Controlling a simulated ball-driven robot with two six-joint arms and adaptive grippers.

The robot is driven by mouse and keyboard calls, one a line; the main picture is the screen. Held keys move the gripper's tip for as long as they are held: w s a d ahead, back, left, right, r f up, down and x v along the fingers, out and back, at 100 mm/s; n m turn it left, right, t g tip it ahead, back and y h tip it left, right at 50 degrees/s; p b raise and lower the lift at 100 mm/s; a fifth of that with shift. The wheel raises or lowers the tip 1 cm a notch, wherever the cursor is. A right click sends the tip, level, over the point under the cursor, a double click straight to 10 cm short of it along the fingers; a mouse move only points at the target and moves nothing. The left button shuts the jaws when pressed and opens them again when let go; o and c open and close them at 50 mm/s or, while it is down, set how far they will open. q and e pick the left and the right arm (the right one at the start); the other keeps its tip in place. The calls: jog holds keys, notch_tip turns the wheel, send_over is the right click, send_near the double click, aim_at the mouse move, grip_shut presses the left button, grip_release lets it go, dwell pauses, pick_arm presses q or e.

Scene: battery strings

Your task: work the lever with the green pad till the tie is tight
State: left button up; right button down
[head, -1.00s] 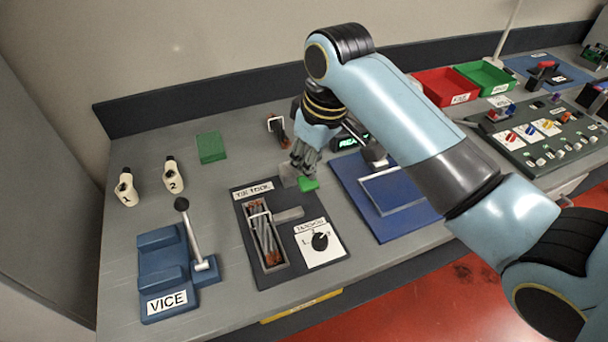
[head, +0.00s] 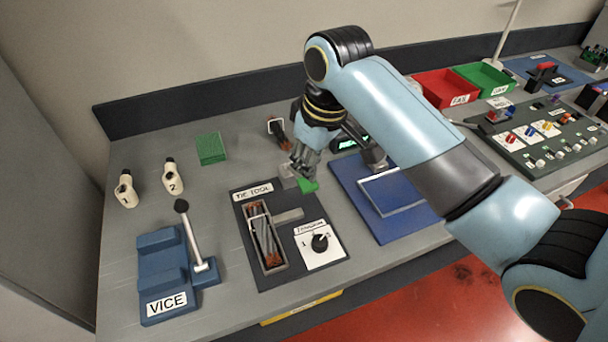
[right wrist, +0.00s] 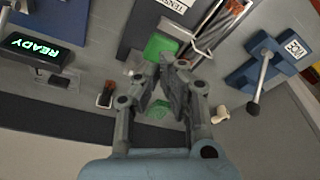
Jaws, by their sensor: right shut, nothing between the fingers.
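The lever's green pad (head: 308,187) is at the back right of the tie tool's dark plate (head: 283,274). In the right wrist view the pad (right wrist: 160,45) lies just beyond my fingertips. My right gripper (head: 301,170) is shut and empty, its fingertips at the pad; I cannot tell whether they touch it. It also shows in the right wrist view (right wrist: 168,62). A bundle of grey cells with orange ends (head: 267,243) lies in the tool's slot, with a pale loop around it. How tight the loop is cannot be seen. My left gripper is out of view.
A tension dial (head: 320,242) sits on the plate's right. A blue vice (head: 165,262) with an upright lever stands at left, a blue mat with a frame (head: 385,222) at right. A display (right wrist: 38,47) reads READY.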

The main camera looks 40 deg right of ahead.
aim_at(308, 183)
jog(key=shift+f, duration=0.15)
dwell(0.3)
jog(key=shift+s+a+f+b, duration=0.15)
jog(key=shift+f+b, duration=0.25)
jog(key=shift+f, duration=0.8)
jog(key=shift+s+d+f+b, duration=0.15)
jog(key=shift+f+b, duration=0.25)
jog(key=shift+f, duration=0.75)
jog(key=shift+s+a+f+b, duration=0.15)
jog(key=shift+f+b, duration=0.25)
jog(key=shift+f, duration=0.8)
jog(key=shift+r, duration=0.1)
jog(key=r+p, duration=0.3)
jog(key=shift+w, duration=0.2)
jog(key=shift+w+r, duration=0.1)
jog(key=shift+r, duration=0.1)
jog(key=shift+w+d+r, duration=0.1)
jog(key=shift+w+r, duration=0.05)
jog(key=shift+r, duration=1.5)
jog(key=shift+w+d+r, duration=0.1)
jog(key=shift+w+r, duration=0.05)
jog(key=shift+r, duration=1.5)
jog(key=shift+f, duration=0.1)
